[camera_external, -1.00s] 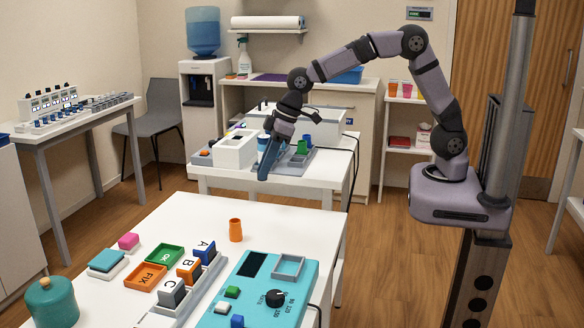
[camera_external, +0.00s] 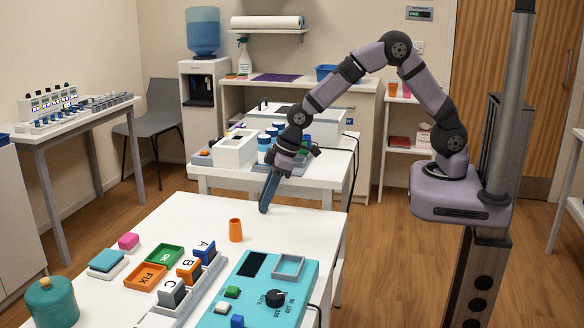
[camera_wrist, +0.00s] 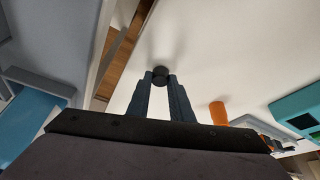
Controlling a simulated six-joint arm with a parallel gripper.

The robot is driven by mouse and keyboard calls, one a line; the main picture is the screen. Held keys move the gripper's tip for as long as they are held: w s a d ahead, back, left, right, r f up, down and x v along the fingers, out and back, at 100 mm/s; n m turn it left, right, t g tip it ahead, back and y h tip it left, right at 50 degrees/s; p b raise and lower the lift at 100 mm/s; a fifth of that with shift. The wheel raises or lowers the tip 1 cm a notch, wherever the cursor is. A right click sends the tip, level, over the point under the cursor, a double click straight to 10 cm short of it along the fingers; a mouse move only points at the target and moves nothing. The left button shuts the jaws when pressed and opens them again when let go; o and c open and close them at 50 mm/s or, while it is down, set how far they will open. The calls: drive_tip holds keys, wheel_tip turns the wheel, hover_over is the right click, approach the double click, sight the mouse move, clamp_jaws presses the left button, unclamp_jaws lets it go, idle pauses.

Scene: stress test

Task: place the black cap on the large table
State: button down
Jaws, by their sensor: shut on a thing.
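My gripper (camera_wrist: 160,80) is shut on the black cap (camera_wrist: 160,74), a small dark round piece between the fingertips in the wrist view. In the external view my gripper (camera_external: 266,207) points down at the far edge of the large white table (camera_external: 200,217); the cap cannot be made out there. In the wrist view the cap shows against the white table top (camera_wrist: 225,45). I cannot tell whether it touches the surface.
An orange cup (camera_external: 235,230) stands on the large table near my gripper. Coloured trays, lettered blocks and a teal panel (camera_external: 262,290) fill the near part. The far left part is clear. A smaller white table with equipment (camera_external: 236,150) stands behind, across a gap.

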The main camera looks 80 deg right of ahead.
drive_tip(key=shift+f, duration=0.2)
drive_tip(key=shift+f, duration=0.1)
drive_tip(key=c, duration=1.6)
unclamp_jaws()
drive_tip(key=shift+r, duration=0.2)
drive_tip(key=v, duration=1.2)
drive_tip(key=shift+s+f+b, duration=0.1)
drive_tip(key=shift+b, duration=0.3)
